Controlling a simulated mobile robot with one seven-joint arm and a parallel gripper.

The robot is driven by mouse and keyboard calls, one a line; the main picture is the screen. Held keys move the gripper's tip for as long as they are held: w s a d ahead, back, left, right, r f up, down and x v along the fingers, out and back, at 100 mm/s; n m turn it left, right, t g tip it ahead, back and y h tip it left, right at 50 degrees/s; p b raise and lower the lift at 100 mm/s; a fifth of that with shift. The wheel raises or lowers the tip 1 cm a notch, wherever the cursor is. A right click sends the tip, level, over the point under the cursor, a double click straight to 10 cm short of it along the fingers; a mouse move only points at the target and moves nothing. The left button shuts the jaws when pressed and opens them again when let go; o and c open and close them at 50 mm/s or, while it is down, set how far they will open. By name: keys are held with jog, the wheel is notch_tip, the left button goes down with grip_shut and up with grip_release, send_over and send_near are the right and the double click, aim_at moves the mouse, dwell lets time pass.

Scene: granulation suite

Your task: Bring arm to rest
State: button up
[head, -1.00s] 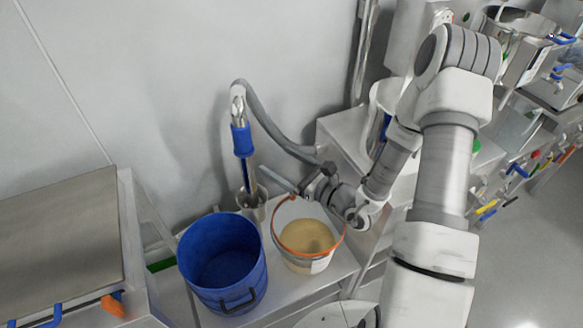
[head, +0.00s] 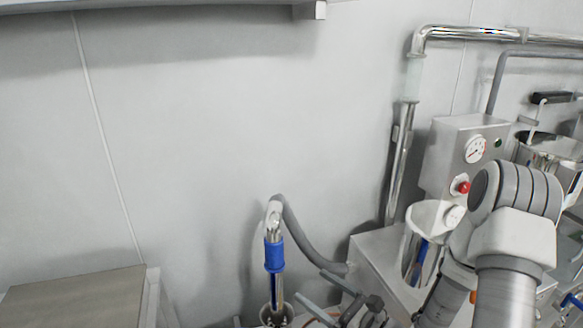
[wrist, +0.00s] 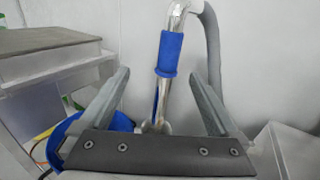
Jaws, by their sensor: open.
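My gripper (wrist: 160,107) is open in the wrist view, with its two grey fingers spread apart and nothing between them. Beyond the fingers stands a metal suction wand with a blue sleeve (wrist: 170,55) and a grey hose (wrist: 212,70). In the head view my gripper (head: 328,292) is low in the picture, just right of the wand's blue sleeve (head: 274,255). My arm (head: 505,250) comes in from the lower right. The gripper's lower parts are cut off by the picture's bottom edge.
A blue bucket (wrist: 62,132) shows partly behind the left finger. A steel-topped cabinet (head: 75,298) stands at lower left. At right are a control box with a gauge and red button (head: 465,160) and a steel pipe (head: 400,160). The wall above the wand is clear.

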jog(key=s+a+r+n+g+h+p, duration=0.1)
jog(key=s+a+r+n+g, duration=0.3)
jog(key=s+r+n+g, duration=0.35)
jog(key=s+a+r+n+g+p, duration=0.1)
jog(key=s+a+r+n+g, duration=0.4)
jog(key=s+n, duration=0.4)
jog(key=s+d+r+n+t+h, duration=0.1)
jog(key=d+r+n+t+h, duration=0.1)
jog(key=d+r+n+h, duration=0.3)
jog(key=s+d+r+n+t+h+p, duration=0.1)
jog(key=d+r+n+h, duration=0.4)
jog(key=d, duration=0.5)
jog(key=shift+s+d+t+h, duration=0.15)
jog(key=shift+s+t+h, duration=0.55)
jog(key=shift+t+h, duration=0.35)
